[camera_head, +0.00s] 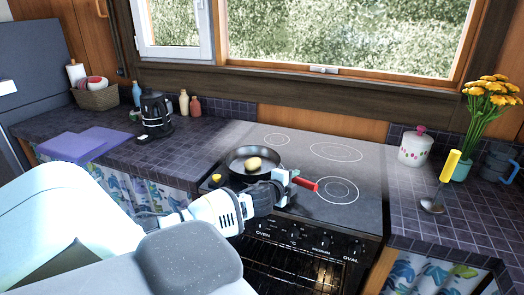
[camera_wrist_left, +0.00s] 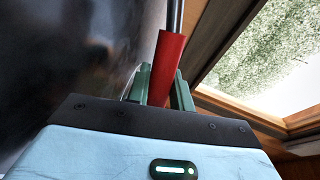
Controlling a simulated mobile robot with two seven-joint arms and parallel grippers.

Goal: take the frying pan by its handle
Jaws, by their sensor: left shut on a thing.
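The black frying pan (camera_head: 240,158) sits at the left front of the dark cooktop (camera_head: 330,180), with a round yellowish item (camera_head: 254,163) in it. Its red handle (camera_head: 305,184) points to the right. My left gripper (camera_head: 290,180) is shut around the handle, and the red end sticks out past the fingers. In the left wrist view the red handle (camera_wrist_left: 168,65) stands between the two green fingers, with a metal rod beyond it. The gripper hides part of the handle near the pan. My right gripper is in neither view.
A dark kettle (camera_head: 155,112) stands on the left counter by purple boards (camera_head: 85,144). To the right are a white lidded jar (camera_head: 415,148), a yellow-handled utensil (camera_head: 448,170) and yellow flowers (camera_head: 493,95). The oven front (camera_head: 300,240) is below. The right cooktop is clear.

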